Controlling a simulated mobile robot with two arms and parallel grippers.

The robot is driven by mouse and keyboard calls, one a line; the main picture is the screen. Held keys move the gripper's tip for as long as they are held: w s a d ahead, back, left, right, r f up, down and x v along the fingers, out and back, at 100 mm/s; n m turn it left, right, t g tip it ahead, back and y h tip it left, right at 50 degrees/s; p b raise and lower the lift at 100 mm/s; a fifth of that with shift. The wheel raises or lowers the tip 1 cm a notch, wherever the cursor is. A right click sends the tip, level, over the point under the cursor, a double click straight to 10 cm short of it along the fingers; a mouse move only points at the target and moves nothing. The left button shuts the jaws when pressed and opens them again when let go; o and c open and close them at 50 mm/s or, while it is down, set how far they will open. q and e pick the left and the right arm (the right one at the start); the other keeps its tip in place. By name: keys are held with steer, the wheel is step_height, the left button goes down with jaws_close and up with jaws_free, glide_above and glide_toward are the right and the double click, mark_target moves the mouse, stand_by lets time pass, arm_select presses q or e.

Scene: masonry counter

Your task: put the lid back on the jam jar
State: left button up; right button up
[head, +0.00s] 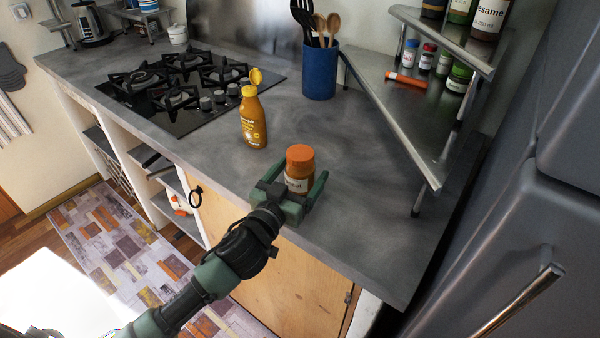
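A small jar (299,185) with a pale label stands upright near the front edge of the grey counter. An orange lid (300,153) sits on its top; I cannot tell whether it is screwed tight. The label is too small to read fully, and the jar's lower part is hidden by my gripper. My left gripper (303,168) reaches in from the front, with one green finger on each side of the jar. The fingers look spread, with a gap beside the right one. My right gripper is not in view.
A mustard-coloured bottle (253,118) with its cap flipped open stands left behind the jar. A blue utensil holder (320,72) and a gas hob (180,85) are further back. A metal corner shelf (420,120) with small jars and an orange stick-like object (405,79) stands right.

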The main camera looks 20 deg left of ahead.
arm_select(q)
steer(key=shift+r, duration=0.1)
steer(key=shift+s, duration=0.15)
steer(key=s, duration=0.3)
steer(key=s+a+b, duration=0.1)
steer(key=s, duration=0.6)
steer(key=shift+s+a+b, duration=0.25)
steer(key=shift+a+b, duration=0.05)
steer(key=shift+a, duration=0.05)
steer(key=shift+s+a+r, duration=0.1)
steer(key=shift+s, duration=0.45)
